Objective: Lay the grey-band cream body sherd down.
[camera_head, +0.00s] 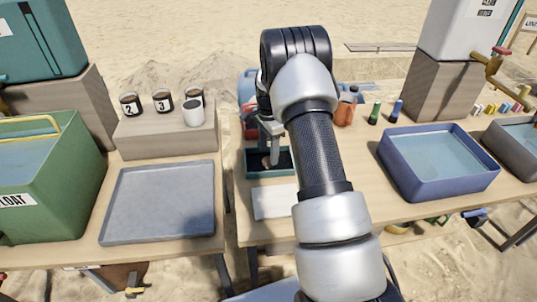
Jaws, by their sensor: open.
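My gripper (270,150) points down over a small teal tray (270,175) on the right table, left of my arm. Its jaws are open. A small pale piece, perhaps the cream body sherd, shows at the fingertips over the tray's dark inside. It is too small and too covered to make out a grey band, or to tell whether it touches the tray floor. My wrist and arm hide the tray's right end and what lies behind it.
A white sheet (272,202) lies in front of the teal tray. A blue water basin (437,165) stands to the right. On the left table are a grey tray (160,203), a green FLOAT tub (75,190) and numbered cups (162,101) on a block. A gap separates the tables.

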